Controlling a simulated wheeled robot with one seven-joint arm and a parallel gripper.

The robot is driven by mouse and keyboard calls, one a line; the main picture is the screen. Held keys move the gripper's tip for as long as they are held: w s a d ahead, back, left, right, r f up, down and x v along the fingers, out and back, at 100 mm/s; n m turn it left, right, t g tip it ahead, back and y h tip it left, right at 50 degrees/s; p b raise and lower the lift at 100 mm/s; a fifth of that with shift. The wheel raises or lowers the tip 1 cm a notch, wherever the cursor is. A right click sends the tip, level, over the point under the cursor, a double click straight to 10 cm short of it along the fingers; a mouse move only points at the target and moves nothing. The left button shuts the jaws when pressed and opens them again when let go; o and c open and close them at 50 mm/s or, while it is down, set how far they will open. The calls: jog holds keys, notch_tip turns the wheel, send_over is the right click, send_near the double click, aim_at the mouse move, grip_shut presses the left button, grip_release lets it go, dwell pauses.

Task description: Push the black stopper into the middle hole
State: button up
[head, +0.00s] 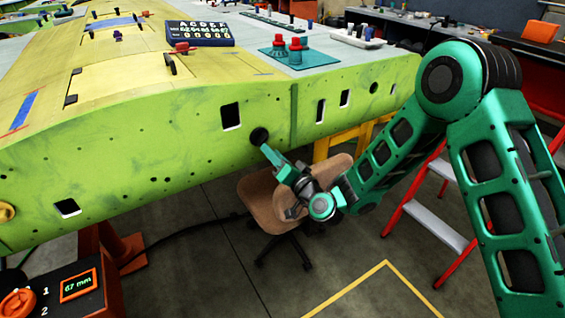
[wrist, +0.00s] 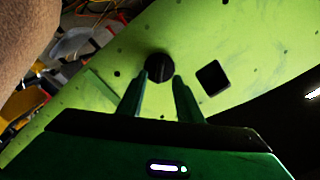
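The black stopper (head: 259,136) is a round dark disc against the green side panel of the wing (head: 180,150). In the wrist view the stopper (wrist: 158,66) shows a raised ridge across its face. My gripper (head: 266,149) reaches up to it from below right. In the wrist view my gripper's two fingers (wrist: 161,78) are apart, with their tips at the lower edge of the disc, one on each side. The ridge lies between them with space around it. The hole behind the stopper is hidden, and I cannot tell how deep the stopper sits.
A square cutout (head: 231,116) lies left of the stopper, and slots (head: 320,110) lie to its right. A brown chair (head: 262,198) stands below my gripper. A red stepladder (head: 436,226) is at the right. A box with a display (head: 78,286) reads 67 mm.

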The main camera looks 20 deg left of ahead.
jog(key=v, duration=0.4)
jog(key=shift+s+d, duration=0.1)
dwell(0.3)
dwell(0.4)
